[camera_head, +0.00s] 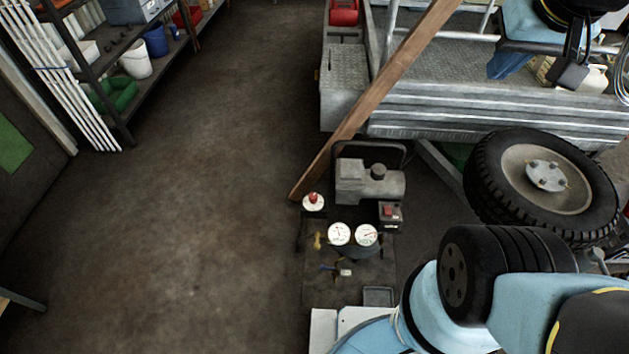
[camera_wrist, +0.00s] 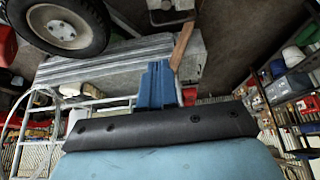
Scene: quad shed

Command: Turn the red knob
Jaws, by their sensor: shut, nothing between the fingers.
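The red knob (camera_head: 313,198) stands on a round white disc, to the left of two white gauges (camera_head: 352,234) on the compressor set in the head view. I cannot make out the knob in the wrist view. My gripper (camera_head: 503,66) is at the upper right of the head view, over the grey trailer and well away from the knob. Its blue fingers also show in the wrist view (camera_wrist: 156,84), together and empty.
A wooden plank (camera_head: 390,85) leans from the trailer (camera_head: 490,125) down beside the grey compressor (camera_head: 368,183). A red switch (camera_head: 389,210) sits right of the knob. A large wheel (camera_head: 480,185) stands at right. The floor (camera_head: 180,210) left of the compressor is clear.

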